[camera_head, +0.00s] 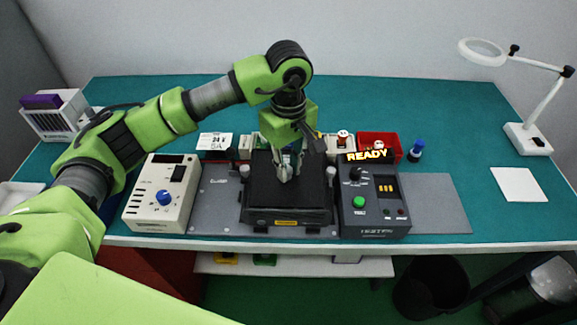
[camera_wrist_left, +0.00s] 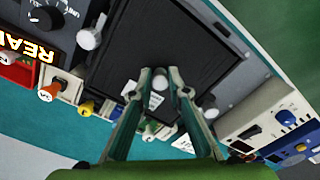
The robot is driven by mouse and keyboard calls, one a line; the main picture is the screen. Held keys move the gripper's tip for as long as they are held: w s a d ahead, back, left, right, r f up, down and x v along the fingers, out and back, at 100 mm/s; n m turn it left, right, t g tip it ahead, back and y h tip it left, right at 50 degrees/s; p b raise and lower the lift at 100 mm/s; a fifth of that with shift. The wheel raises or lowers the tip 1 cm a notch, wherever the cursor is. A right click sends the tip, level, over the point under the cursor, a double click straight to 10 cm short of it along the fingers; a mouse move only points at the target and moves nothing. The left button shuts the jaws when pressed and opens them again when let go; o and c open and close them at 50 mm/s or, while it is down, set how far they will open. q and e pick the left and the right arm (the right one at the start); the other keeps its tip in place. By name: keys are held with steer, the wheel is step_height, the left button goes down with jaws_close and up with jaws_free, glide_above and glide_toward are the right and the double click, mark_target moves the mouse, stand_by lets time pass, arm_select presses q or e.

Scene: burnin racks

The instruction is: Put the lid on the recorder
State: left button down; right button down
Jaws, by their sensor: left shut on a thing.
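A black lid (camera_head: 270,195) lies flat at the recorder (camera_head: 286,222), a dark box with a yellow label at the middle front of the table. My left gripper (camera_head: 287,174) points down and is shut on the pale knob at the lid's middle. In the left wrist view, the fingertips (camera_wrist_left: 163,82) are around that knob, and the lid (camera_wrist_left: 170,40) fills the area beyond them. White knobs stand at the recorder's corners. I cannot tell whether the lid rests fully on the recorder or sits slightly above it. My right gripper is not in view.
A beige control box (camera_head: 150,213) stands left of the recorder, and a dark READY unit (camera_head: 372,213) stands close on its right. Small bins, including a red one (camera_head: 380,141), line up behind. A magnifier lamp (camera_head: 527,138) stands far right. The table's back right is clear.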

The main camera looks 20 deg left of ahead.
arm_select(q)
steer(key=c, duration=1.8)
jaws_free()
steer(key=shift+c, duration=0.2)
steer(key=shift+r+p, duration=0.95)
steer(key=shift+r, duration=1.55)
steer(key=shift+r+p, duration=0.8)
steer(key=shift+r, duration=1.2)
